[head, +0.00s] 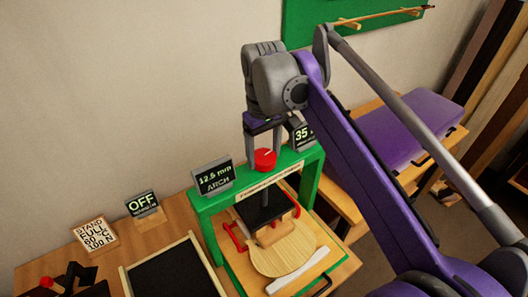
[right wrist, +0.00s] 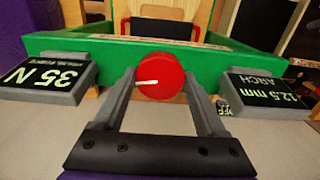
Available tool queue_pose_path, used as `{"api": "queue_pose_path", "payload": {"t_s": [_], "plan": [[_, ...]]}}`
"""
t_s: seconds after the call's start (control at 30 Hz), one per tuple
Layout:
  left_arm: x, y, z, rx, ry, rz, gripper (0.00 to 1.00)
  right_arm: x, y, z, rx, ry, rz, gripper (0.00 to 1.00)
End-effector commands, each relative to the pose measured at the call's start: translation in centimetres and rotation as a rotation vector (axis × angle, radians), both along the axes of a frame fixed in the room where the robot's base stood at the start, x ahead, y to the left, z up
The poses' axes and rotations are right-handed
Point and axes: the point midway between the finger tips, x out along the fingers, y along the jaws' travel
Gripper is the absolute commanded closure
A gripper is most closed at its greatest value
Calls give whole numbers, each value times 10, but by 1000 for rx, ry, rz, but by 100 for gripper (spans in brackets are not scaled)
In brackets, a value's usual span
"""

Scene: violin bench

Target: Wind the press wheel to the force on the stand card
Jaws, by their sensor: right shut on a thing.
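The red press wheel (head: 265,159) sits on top of the green press frame (head: 312,182), with a pale line on its face. My right gripper (head: 265,153) reaches down over the wheel and is shut on it; in the right wrist view the wheel (right wrist: 160,76) sits between the fingertips, its pale line pointing left. The force display (right wrist: 44,77) reads 35 N; it also shows partly hidden in the head view (head: 303,134). The stand card (head: 95,236) reads STAND FULL 60 °C 100 N. My left gripper is not in view.
A display (head: 213,178) on the press reads 12.5 mm ARCH. An OFF display (head: 142,203) stands on the bench. A pale wooden plate (head: 284,254) lies under the press. A black-lined tray (head: 165,272) is left of it. A purple-topped bench (head: 405,128) stands behind my right arm.

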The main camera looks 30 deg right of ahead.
Motion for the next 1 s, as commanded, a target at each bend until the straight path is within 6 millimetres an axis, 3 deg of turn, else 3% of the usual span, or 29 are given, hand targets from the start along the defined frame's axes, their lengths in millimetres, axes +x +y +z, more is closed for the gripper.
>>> {"api": "queue_pose_path", "payload": {"t_s": [0.03,0.13,0.47,1.0], "plan": [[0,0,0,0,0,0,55,0,0,0,0,0,0,65],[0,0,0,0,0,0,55,0,0,0,0,0,0,82],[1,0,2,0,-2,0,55,0,0,1,0,0,-57,82],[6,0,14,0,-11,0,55,0,0,1,0,1,-447,82]]}}
